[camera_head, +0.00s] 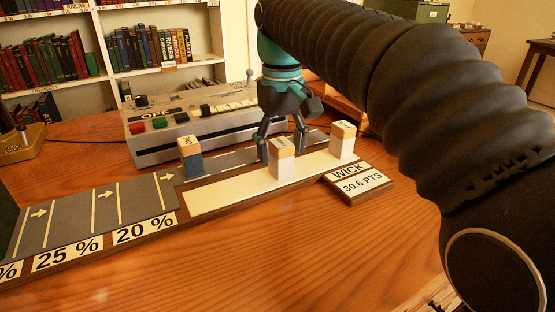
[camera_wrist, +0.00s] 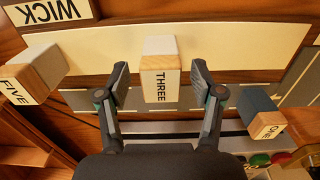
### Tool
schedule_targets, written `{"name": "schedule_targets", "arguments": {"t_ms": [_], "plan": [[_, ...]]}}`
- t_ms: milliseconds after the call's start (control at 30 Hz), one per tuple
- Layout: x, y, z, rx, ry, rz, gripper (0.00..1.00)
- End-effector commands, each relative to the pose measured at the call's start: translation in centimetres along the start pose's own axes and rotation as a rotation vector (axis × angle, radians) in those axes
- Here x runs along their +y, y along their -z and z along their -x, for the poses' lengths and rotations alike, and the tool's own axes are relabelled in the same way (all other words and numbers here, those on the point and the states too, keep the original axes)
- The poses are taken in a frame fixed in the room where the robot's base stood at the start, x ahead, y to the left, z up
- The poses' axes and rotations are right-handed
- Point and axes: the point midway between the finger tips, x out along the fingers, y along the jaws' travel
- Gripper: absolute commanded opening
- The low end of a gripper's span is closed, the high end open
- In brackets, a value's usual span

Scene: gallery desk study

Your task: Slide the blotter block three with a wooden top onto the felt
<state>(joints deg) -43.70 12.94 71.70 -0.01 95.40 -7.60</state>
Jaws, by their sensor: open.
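Block three (camera_wrist: 160,77) has a wooden top marked THREE and a white lower body. It appears to stand upright on the pale cream strip, which I take for the felt (camera_head: 222,197). In the head view block three (camera_head: 282,166) is the middle of three blocks. My gripper (camera_wrist: 160,80) is open, with one finger on each side of block three. Small gaps seem to show beside it. In the head view my gripper (camera_head: 281,150) reaches down just behind the block. The strip also shows in the wrist view (camera_wrist: 225,42).
Block five (camera_head: 342,140) stands to the right, and blue-bodied block one (camera_head: 190,160) to the left on the grey arrowed track (camera_head: 80,210). A WICK sign (camera_head: 352,182) sits at the strip's right end. A control console (camera_head: 190,125) is behind. The front desk is clear.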

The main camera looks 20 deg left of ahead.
Motion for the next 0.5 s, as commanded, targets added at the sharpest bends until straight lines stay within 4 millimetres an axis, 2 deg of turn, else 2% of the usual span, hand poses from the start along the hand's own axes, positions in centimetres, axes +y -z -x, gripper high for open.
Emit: {"name": "schedule_targets", "arguments": {"t_ms": [33, 200, 500], "plan": [[0.0, 0.0, -0.8, -0.001, 0.000, 0.000, 0.67], [-0.1, 0.0, -2.2, 0.000, 0.000, 0.001, 0.67], [-0.1, 0.0, -2.6, 0.001, 0.000, 0.001, 0.67]]}}
